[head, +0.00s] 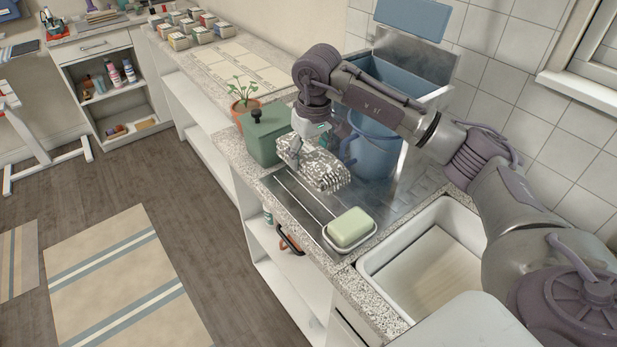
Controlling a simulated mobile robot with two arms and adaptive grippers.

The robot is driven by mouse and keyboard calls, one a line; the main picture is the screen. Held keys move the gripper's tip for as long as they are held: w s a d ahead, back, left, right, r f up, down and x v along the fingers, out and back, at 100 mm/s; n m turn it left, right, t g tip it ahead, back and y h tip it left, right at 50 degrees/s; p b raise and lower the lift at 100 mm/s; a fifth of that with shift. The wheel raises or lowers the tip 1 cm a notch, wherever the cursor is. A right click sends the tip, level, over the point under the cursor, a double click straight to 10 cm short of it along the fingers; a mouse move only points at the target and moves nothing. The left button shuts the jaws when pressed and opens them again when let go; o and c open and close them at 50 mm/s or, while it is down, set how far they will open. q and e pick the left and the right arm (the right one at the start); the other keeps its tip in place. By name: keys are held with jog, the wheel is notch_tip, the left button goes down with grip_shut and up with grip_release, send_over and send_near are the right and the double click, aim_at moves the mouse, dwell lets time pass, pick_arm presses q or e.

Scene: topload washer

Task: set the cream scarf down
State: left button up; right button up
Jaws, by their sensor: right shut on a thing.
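The cream scarf (326,172) appears as a folded bundle with a dark, speckled pattern. It hangs in my right gripper (302,150), which comes in from the right and is shut on its upper left end. The scarf is over the metal drainboard (296,200), between the green canister and the soap dish. I cannot tell whether its lower side touches the board. The fingertips are partly hidden by the scarf and the wrist. My left gripper is not in view.
A green canister (264,143) and a potted plant (240,108) stand left of the scarf. A blue bucket (372,158) is right behind it. A green soap bar (349,226) sits in a white dish in front. The white sink (372,271) is at the lower right.

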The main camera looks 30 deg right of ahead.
aim_at(307, 191)
jog(key=f, duration=0.3)
jog(key=shift+s+a+f+p, duration=0.2)
jog(key=shift+f+p, duration=0.1)
jog(key=shift+p, duration=0.1)
notch_tip(307, 191, down, 4)
jog(key=shift+r+p, duration=0.15)
jog(key=shift+p, duration=0.35)
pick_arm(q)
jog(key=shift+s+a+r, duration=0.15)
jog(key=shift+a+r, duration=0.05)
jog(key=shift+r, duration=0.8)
pick_arm(e)
jog(key=shift+w+f, duration=0.1)
jog(key=shift+f, duration=0.15)
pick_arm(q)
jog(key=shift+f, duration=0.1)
pick_arm(e)
jog(key=o, duration=1.2)
jog(key=shift+f+b, duration=0.2)
jog(key=shift+b, duration=0.1)
jog(key=o, duration=0.4)
jog(key=shift+o, duration=0.2)
jog(key=shift+r, duration=0.15)
